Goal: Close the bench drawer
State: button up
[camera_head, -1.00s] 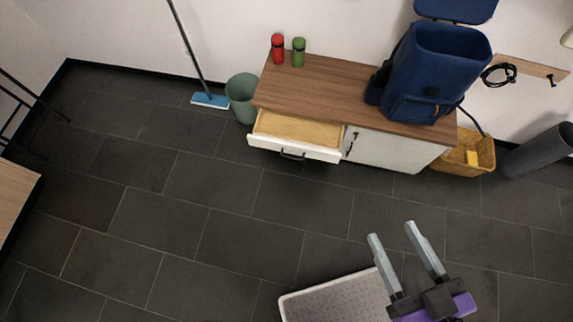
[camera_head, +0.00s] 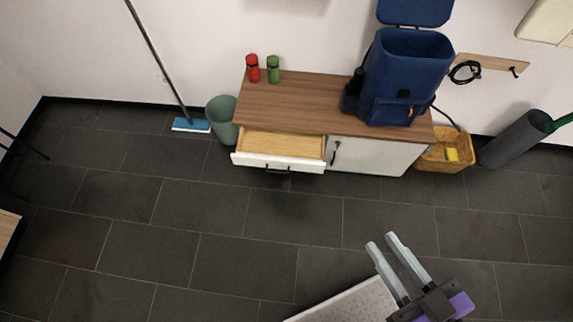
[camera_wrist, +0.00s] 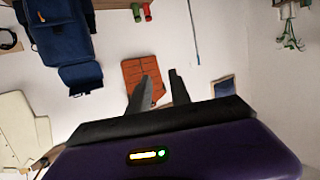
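The bench (camera_head: 310,103) has a brown wooden top and a white front, and stands against the back wall in the head view. Its drawer (camera_head: 277,163) on the left side is pulled out, showing an empty light wooden inside. The drawer has a white front with a dark handle (camera_head: 277,170). My gripper (camera_head: 380,241) is at the lower right of the head view, well in front of the bench and apart from the drawer. Its two grey fingers are spread with nothing between them. The fingers also show in the wrist view (camera_wrist: 163,82).
A blue backpack (camera_head: 405,75), a red bottle (camera_head: 253,70) and a green bottle (camera_head: 274,71) stand on the bench. A green bin (camera_head: 222,118) and a mop (camera_head: 191,125) are left of it. A yellow basket (camera_head: 445,152) is right. The tiled floor before the drawer is clear.

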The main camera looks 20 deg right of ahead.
jog(key=shift+t, duration=0.8)
jog(key=w+f+b, duration=0.1)
jog(key=f+b, duration=0.2)
jog(key=w+f+b, duration=0.2)
jog(key=f+b, duration=0.1)
jog(key=w+a+f+b, duration=0.1)
jog(key=w+f+b, duration=0.1)
jog(key=f+b, duration=0.1)
grip_shut()
jog(key=w+a+f+n+b, duration=0.1)
jog(key=w+f+n+b, duration=0.3)
jog(key=w+f+b, duration=0.5)
jog(key=w+a+f+n+g+b, duration=0.1)
jog(key=w+f+n+b, duration=0.35)
jog(key=f, duration=0.95)
jog(key=w+a+f+n+b, duration=0.1)
jog(key=w+f+n+b, duration=0.35)
jog(key=f+b, duration=0.55)
jog(key=n+g+h+b, duration=0.3)
jog(key=n+h+b, duration=0.4)
jog(key=n, duration=1)
send_near(310, 165)
jog(key=b+x, duration=0.5)
jog(key=shift+d+f, duration=0.1)
jog(key=shift+f, duration=0.3)
jog(key=shift+w+d+r, duration=0.1)
jog(key=shift+w+d, duration=0.15)
jog(key=shift+w, duration=0.35)
